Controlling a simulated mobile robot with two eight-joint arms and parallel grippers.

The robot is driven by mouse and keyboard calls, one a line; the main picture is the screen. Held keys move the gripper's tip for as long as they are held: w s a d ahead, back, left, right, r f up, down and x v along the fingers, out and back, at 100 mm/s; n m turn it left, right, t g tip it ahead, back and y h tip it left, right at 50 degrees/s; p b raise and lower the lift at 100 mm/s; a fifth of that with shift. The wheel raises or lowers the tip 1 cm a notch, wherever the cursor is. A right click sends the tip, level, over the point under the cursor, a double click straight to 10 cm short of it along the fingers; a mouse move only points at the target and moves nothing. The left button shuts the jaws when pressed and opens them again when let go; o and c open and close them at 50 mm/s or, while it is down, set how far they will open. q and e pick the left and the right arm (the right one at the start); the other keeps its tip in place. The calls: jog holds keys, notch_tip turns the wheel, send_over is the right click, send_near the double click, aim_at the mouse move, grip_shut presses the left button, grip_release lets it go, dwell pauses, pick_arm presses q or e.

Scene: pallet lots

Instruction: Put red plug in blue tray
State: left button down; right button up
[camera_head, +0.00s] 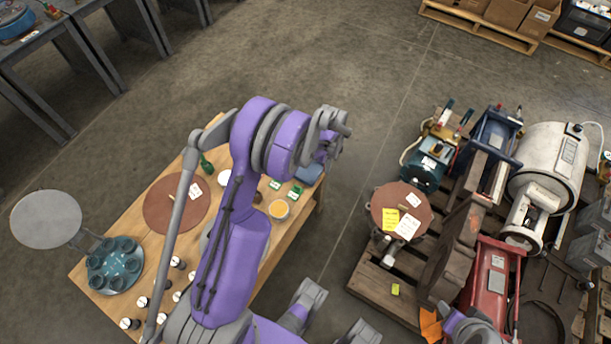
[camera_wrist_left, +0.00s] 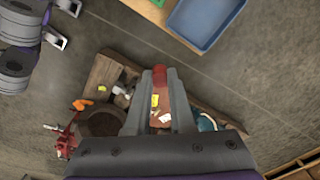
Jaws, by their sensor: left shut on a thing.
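My left gripper (camera_head: 335,126) is above the floor beyond the right side of the wooden table. In the left wrist view my left gripper (camera_wrist_left: 160,84) is shut on the red plug (camera_wrist_left: 160,72), whose rounded red end shows between the fingertips. I cannot make out the plug in the head view. The blue tray (camera_head: 311,173) lies at the table's right end, partly hidden by my left arm. It also shows in the left wrist view (camera_wrist_left: 204,22), apart from the plug, above and right of it.
The wooden table (camera_head: 255,290) also holds a brown round mat (camera_head: 160,208), a green bottle (camera_head: 206,164), a teal round holder (camera_head: 116,266), small cups and green-and-white pieces near the tray. A loaded pallet (camera_head: 372,284) stands at right. Open floor lies between.

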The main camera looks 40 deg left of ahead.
pick_arm(q)
jog(key=w+a+f+m+b, duration=0.2)
jog(key=a+f+m+b, duration=0.2)
jog(key=a+m+b, duration=0.55)
jog(key=shift+n, duration=0.95)
jog(key=f, duration=0.3)
jog(key=a+f, duration=0.1)
jog(key=f, duration=0.5)
jog(key=shift+w+a+f+b, duration=0.2)
jog(key=shift+b, duration=0.15)
pick_arm(e)
notch_tip(320, 180, down, 14)
jog(key=shift+w+r, duration=0.25)
jog(key=shift+w, duration=0.2)
pick_arm(q)
jog(key=shift+f, duration=0.15)
jog(key=c, duration=0.8)
grip_release()
pick_arm(e)
jog(key=shift+f, duration=0.1)
pick_arm(q)
jog(key=shift+r, duration=0.2)
